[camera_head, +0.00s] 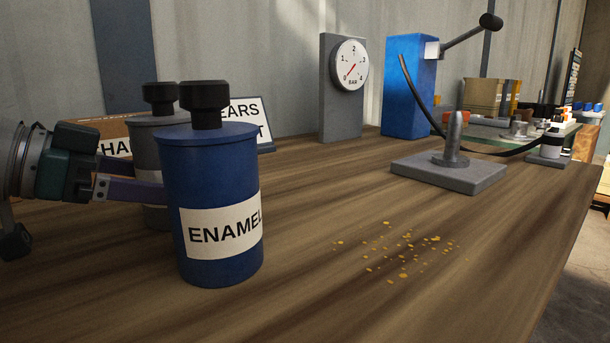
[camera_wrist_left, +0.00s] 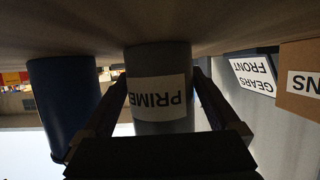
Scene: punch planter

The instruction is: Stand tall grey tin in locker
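The grey tin (camera_head: 147,133) has a black cap and stands upright on the bench, largely hidden behind the blue ENAMEL tin (camera_head: 210,180). In the left wrist view the grey tin (camera_wrist_left: 158,65) shows its PRIMER label upside down, between my left gripper's fingers. My left gripper (camera_head: 150,187) reaches in from the left, one finger passing in front of the grey tin and the other behind. The fingertips lie close to the tin's sides; whether they press on it is unclear. I cannot identify a locker. My right gripper is not in view.
A GEARS sign (camera_head: 252,124) and a brown box (camera_head: 100,132) stand behind the tins. A gauge block (camera_head: 341,95), blue lever press (camera_head: 410,85) and grey base with a post (camera_head: 450,175) stand farther back. Yellow flecks (camera_head: 403,262) lie on the otherwise clear front bench.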

